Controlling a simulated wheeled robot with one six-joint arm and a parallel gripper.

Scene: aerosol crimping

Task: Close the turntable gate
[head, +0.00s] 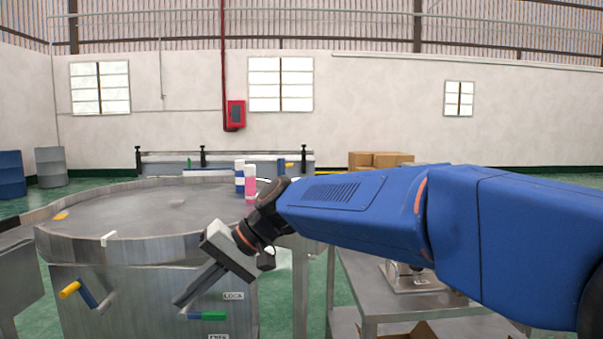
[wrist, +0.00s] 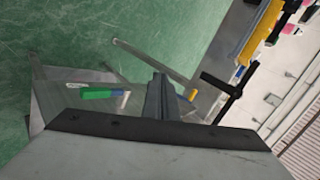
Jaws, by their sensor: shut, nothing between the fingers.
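The turntable (head: 140,243) is a wide round metal table with a raised rim at the left of the head view. On its front panel a green-and-blue handle (head: 207,316) lies level below a small label that seems to read LOCK. It also shows in the wrist view (wrist: 100,94). A yellow-and-blue handle (head: 76,292) slants on the panel further left. I cannot tell which part is the gate. My gripper (head: 182,303) is shut and empty, pointing down-left in front of the panel, just above the green handle in the picture. Its fingers show in the wrist view (wrist: 158,97).
White, blue and pink cans (head: 245,182) stand on the turntable's far side. A metal side table (head: 375,290) with a small fixture stands to the right, under my arm. A conveyor (head: 220,160) and cardboard boxes (head: 380,159) are behind. Green floor shows between them.

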